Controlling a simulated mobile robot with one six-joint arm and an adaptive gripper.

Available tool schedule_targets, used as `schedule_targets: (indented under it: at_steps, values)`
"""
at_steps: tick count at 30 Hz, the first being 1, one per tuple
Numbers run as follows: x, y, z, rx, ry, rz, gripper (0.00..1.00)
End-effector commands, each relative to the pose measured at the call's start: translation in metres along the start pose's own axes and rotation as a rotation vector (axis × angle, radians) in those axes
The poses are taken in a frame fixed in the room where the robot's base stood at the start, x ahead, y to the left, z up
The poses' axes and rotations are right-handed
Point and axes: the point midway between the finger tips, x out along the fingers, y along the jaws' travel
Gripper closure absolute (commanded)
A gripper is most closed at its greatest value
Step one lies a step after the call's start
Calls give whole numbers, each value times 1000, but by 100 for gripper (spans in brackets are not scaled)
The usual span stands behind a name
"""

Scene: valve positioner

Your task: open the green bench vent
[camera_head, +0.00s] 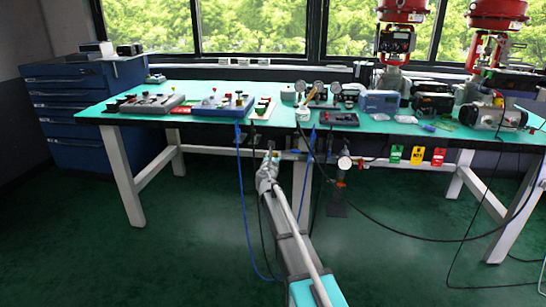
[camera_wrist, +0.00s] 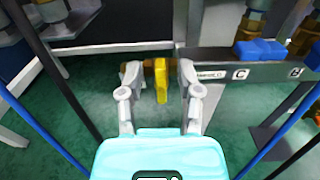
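My gripper (camera_wrist: 158,78) is open in the wrist view, one grey finger on each side of a yellow lever (camera_wrist: 161,82). The lever hangs down from a brass-coloured fitting and sits closer to the right finger. I cannot tell whether either finger touches it. A small white label with green lettering (camera_wrist: 209,74) is on the grey rail just right of the lever; its words are too small to read surely. No green handle shows. In the head view my gripper (camera_head: 270,156) is under the bench's front edge, and the lever there is too small to make out.
A blue handle (camera_wrist: 260,51) sits on the rail (camera_wrist: 225,91) above plate C, with plate B further right. Blue and black hoses hang on both sides of my gripper. The bench (camera_head: 215,122) carries instruments above. Tags (camera_head: 417,155) hang to the right. Floor in front is mostly clear.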

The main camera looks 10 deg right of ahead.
Motion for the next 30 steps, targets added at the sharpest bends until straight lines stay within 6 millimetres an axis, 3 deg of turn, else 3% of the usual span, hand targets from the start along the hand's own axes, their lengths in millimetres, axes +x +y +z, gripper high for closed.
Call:
schedule_targets:
  at_steps: [1,6,20,30]
  values:
    - [0,0,0,0,0,0,70]
    - [0,0,0,0,0,0,100]
    - [-1,3,0,20,0,4,100]
    - [-1,0,-1,169,0,4,100]
